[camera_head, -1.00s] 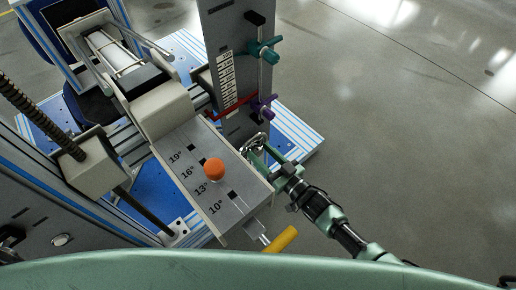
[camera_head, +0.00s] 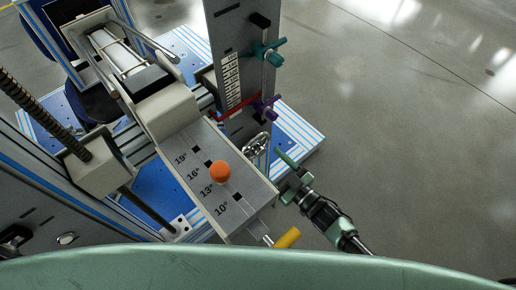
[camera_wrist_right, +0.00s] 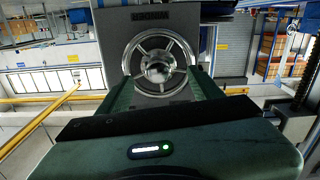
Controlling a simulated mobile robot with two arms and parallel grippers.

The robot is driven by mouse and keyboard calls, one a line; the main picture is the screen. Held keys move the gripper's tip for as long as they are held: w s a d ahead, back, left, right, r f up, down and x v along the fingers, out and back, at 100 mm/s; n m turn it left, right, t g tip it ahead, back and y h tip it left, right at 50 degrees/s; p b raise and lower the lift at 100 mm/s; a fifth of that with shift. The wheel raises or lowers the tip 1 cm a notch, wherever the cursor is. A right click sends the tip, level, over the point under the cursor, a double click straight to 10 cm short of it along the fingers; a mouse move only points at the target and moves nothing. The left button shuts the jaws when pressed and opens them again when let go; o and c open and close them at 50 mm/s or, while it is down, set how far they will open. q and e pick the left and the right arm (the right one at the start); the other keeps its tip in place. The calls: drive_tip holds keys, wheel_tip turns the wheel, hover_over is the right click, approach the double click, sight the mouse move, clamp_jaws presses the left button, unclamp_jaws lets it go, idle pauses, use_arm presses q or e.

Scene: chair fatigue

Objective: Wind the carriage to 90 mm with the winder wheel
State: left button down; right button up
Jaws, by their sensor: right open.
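The winder wheel (camera_head: 256,145) is a shiny spoked metal handwheel at the foot of the grey upright, partly behind the angle plate. In the right wrist view the wheel (camera_wrist_right: 158,62) faces me, above and between the fingertips. I cannot clearly make out the carriage. My left gripper is out of view.
The angle plate (camera_head: 236,203) with an orange knob (camera_head: 220,171) and a yellow handle (camera_head: 287,237) stands left of my right arm. Teal (camera_head: 268,50) and purple (camera_head: 267,108) clamp knobs sit on the upright above the wheel. Open floor (camera_head: 410,130) lies to the right.

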drive_tip(key=n, duration=0.4)
drive_tip(key=shift+s+d+f+b, duration=0.1)
drive_tip(key=shift+d+f+b, duration=0.1)
drive_tip(key=shift+b, duration=0.2)
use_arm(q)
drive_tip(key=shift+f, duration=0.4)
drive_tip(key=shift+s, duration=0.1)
